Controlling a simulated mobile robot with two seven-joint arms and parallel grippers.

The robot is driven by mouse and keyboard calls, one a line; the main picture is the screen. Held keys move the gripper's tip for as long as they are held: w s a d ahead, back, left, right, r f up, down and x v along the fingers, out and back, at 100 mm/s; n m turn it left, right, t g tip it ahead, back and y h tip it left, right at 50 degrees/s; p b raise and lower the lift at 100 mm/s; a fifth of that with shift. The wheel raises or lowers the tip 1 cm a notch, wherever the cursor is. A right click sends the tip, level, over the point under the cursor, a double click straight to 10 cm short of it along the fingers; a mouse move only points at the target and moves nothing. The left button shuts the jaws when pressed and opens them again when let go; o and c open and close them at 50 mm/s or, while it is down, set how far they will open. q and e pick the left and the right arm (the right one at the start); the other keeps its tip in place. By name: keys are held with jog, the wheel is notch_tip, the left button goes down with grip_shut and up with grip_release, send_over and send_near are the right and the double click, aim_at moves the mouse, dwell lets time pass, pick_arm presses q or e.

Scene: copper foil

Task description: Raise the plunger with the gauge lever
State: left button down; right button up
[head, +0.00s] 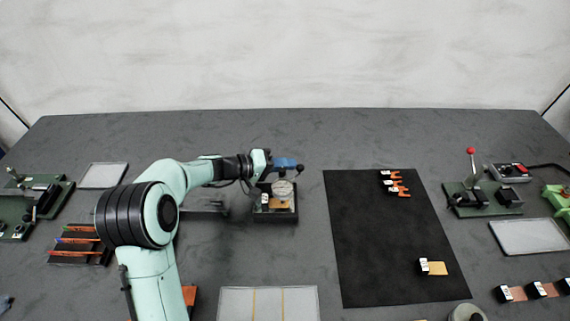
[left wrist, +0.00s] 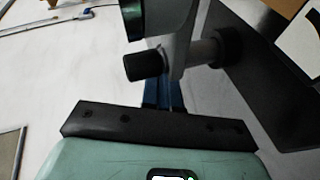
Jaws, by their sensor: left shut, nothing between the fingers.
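The dial gauge (head: 283,188), with a round pale face, stands upright on a dark base (head: 275,216) left of the table's middle. A dark knob (head: 300,168) shows at its upper right, by the tips of my left gripper (head: 288,163). The blue fingers are shut and empty, level with the gauge's top. In the left wrist view, a black knob (left wrist: 143,66) and the grey gauge body (left wrist: 180,45) are just past the blue fingers (left wrist: 164,97). Whether the fingers touch the knob or lever cannot be told. The plunger is not clear. My right gripper is out of view.
A brass-coloured piece (head: 280,204) and a white tag (head: 264,199) are at the gauge's front. A black mat (head: 370,240) with orange clips lies to the right. A pale tray (head: 268,304) is in front. Bare table lies between gauge and mat.

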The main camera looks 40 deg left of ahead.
pick_arm(q)
jog(key=shift+w+d+m+g+h, duration=0.1)
jog(key=shift+d+m+g+h, duration=0.25)
jog(key=shift+m+h, duration=0.35)
jog(key=shift+w+d+f+m+g+h, duration=0.1)
jog(key=shift+d+m+g+h, duration=0.1)
jog(key=shift+m+g+h, duration=0.65)
jog(key=m+g+h, duration=0.1)
jog(key=d+m+g+h, duration=0.1)
jog(key=m+g, duration=0.1)
jog(key=shift+d+m+h+p, duration=0.15)
jog(key=shift+m+h+p, duration=0.1)
jog(key=shift+p, duration=0.05)
jog(key=shift+d+g+p, duration=0.25)
jog(key=shift+g+p, duration=0.05)
jog(key=shift+g, duration=0.2)
jog(key=shift+d+r+m+g+h+p, duration=0.2)
jog(key=shift+d+m+g+h+p, duration=0.1)
jog(key=shift+m+g+h+p, duration=0.3)
jog(key=shift+s+d+m+g+p, duration=0.1)
jog(key=shift+d+m+g+p, duration=0.05)
jog(key=shift+m+g+p, duration=0.3)
jog(key=shift+s+d+m+g+p, duration=0.1)
jog(key=shift+d+m+g+p, duration=0.1)
jog(key=shift+m+g, duration=0.35)
jog(key=shift+f, duration=0.1)
